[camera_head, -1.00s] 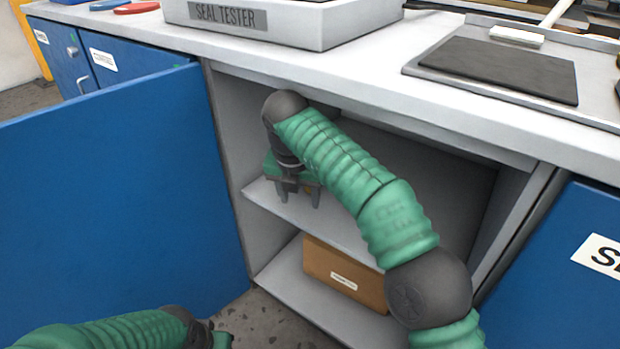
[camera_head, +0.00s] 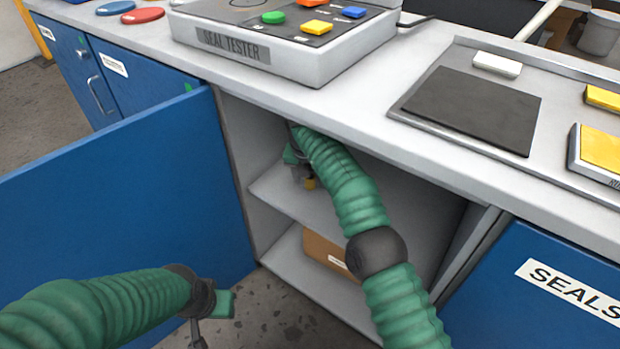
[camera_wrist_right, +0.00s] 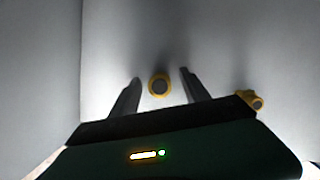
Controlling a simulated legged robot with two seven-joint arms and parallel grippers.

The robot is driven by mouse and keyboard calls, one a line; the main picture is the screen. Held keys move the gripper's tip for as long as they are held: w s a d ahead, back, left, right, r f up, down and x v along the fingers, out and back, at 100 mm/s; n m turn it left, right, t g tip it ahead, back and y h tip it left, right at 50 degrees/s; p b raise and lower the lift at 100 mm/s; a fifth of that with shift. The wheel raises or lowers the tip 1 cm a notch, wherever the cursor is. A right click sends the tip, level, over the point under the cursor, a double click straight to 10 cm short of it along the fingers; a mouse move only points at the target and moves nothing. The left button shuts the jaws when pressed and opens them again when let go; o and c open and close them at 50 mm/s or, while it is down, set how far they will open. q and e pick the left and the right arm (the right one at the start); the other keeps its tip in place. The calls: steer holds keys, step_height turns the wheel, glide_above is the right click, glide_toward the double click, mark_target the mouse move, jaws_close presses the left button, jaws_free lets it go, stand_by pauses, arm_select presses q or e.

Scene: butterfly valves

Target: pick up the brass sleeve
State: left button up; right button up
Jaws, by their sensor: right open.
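A round brass piece with a dark centre, seen end-on and looking like the brass sleeve (camera_wrist_right: 160,85), shows between the two fingers of my right gripper (camera_wrist_right: 160,78) in the right wrist view. The fingers are apart, with a gap on each side of it. A second brass piece (camera_wrist_right: 250,99) is outside the fingers to the right, partly hidden by the gripper body. In the head view my right gripper (camera_head: 299,174) is inside the cabinet over the upper shelf, mostly hidden by my arm. A small brass piece (camera_head: 310,184) shows beside it. My left gripper (camera_head: 212,305) is low outside; its jaw opening is unclear.
The cabinet's upper shelf (camera_head: 268,187) has a wall close on the left. A cardboard box (camera_head: 325,253) sits on the lower shelf. The open blue door (camera_head: 120,190) stands left. The worktop (camera_head: 345,95) overhangs and carries the seal tester (camera_head: 270,60).

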steer(key=shift+f, duration=0.1)
jaws_close()
steer(key=shift+w, duration=0.1)
stand_by(0.4)
